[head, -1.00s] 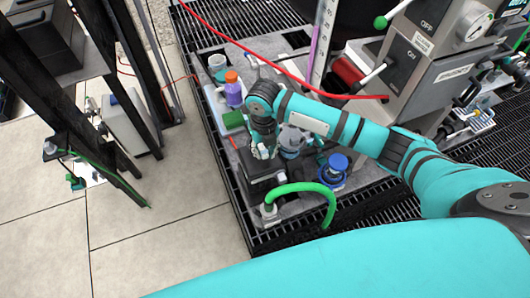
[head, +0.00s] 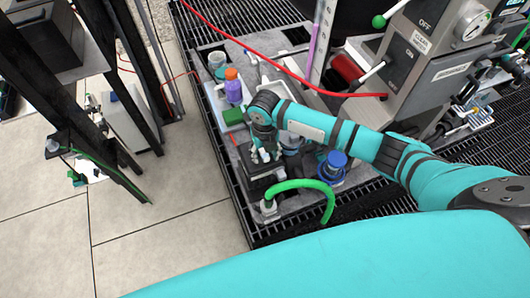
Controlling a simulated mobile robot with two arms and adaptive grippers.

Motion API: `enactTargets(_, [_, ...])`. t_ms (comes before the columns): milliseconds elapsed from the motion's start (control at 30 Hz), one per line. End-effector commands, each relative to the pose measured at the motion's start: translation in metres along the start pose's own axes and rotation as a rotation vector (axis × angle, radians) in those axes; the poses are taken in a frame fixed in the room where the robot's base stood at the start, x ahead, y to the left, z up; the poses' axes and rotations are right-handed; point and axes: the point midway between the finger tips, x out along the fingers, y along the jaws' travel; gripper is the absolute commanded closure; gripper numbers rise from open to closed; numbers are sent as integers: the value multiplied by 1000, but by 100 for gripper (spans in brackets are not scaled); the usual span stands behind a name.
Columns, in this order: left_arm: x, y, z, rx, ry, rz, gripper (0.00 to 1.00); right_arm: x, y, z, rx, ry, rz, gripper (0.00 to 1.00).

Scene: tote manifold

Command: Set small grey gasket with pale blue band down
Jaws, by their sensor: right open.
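My right gripper (head: 265,155) comes down from the teal arm and points downward over the black box (head: 257,179) on the grey mat. Its fingers are pale and open. The small grey gasket with the pale blue band cannot be made out; it may be hidden by the gripper or too small to tell. I cannot tell whether the fingertips touch the box. My left gripper is not in view.
A green hose (head: 312,185) curves in front of the box. An orange-capped purple bottle (head: 233,87) and a green block (head: 233,116) stand behind. A red cable (head: 290,75) crosses above. A grey machine (head: 430,75) stands at right.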

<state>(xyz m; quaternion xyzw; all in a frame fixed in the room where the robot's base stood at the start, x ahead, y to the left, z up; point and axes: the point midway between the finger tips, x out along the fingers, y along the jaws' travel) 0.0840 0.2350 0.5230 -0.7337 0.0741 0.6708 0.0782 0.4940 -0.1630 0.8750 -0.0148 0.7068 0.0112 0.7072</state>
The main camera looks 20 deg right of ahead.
Motion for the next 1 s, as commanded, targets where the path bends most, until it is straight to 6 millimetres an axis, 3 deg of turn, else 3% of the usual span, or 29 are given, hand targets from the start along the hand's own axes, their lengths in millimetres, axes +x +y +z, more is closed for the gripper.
enactTargets(267, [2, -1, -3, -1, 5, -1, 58, -17, 0, 1, -1, -4, 2, 55])
enactTargets(700, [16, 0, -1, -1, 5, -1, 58, -105, 0, 2, 0, -4, 1, 55])
enactTargets(1000, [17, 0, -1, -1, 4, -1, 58, -123, 0, 0, 0, 1, 1, 55])
